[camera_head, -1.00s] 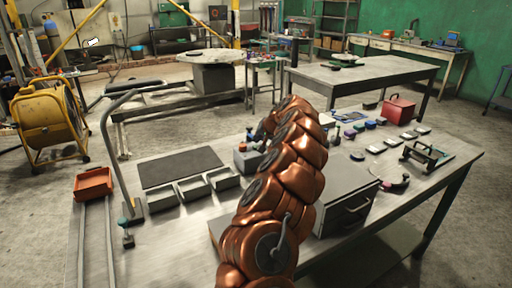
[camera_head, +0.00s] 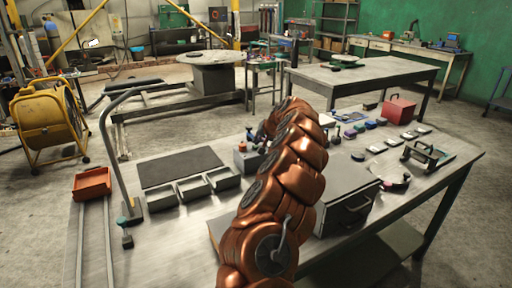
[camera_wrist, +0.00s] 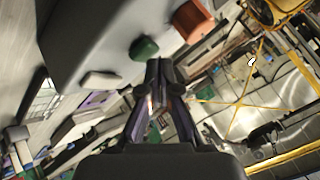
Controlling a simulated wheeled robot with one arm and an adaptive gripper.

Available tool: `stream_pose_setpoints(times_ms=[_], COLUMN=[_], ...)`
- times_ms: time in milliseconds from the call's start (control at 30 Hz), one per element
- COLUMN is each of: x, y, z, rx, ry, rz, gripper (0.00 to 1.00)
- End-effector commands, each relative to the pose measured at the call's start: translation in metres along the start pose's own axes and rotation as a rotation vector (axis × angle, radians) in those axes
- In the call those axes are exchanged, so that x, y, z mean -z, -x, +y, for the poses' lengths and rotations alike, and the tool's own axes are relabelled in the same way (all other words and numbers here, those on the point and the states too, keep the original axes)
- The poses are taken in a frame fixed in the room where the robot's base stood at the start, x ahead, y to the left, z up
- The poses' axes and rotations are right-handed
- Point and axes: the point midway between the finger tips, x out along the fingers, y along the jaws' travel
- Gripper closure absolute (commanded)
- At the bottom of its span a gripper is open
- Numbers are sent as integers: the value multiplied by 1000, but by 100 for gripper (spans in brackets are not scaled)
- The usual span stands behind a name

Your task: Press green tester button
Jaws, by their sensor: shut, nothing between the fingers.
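A green domed button (camera_wrist: 143,48) shows in the wrist view on a grey box face (camera_wrist: 95,35), just left of my fingertips and above them in the picture. My gripper (camera_wrist: 160,70) is shut with nothing in it. Its tips are close to the button, but I cannot tell whether they touch it. In the head view a small grey box (camera_head: 246,161), apparently the tester, stands mid-table behind my copper arm. A red knob (camera_head: 242,147) shows on it. The green button and my fingertips are hidden or too small to make out there.
A pale flat piece (camera_wrist: 101,80) is beside the green button. On the table are a dark mat (camera_head: 180,167), open grey trays (camera_head: 194,189), a curved lamp-like post (camera_head: 108,150), a large grey drawer box (camera_head: 345,200) and a red box (camera_head: 398,110). An orange bin (camera_head: 92,183) is at left.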

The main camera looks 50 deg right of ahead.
Motion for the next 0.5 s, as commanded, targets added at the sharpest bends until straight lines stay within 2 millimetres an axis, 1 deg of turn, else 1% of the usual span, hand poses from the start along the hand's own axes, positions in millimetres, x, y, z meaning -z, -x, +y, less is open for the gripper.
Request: stream_pose_setpoints(times_ms=[500], x=[-2], y=[-3], z=[2], rx=[0], ry=[0], rz=[0], gripper=[100])
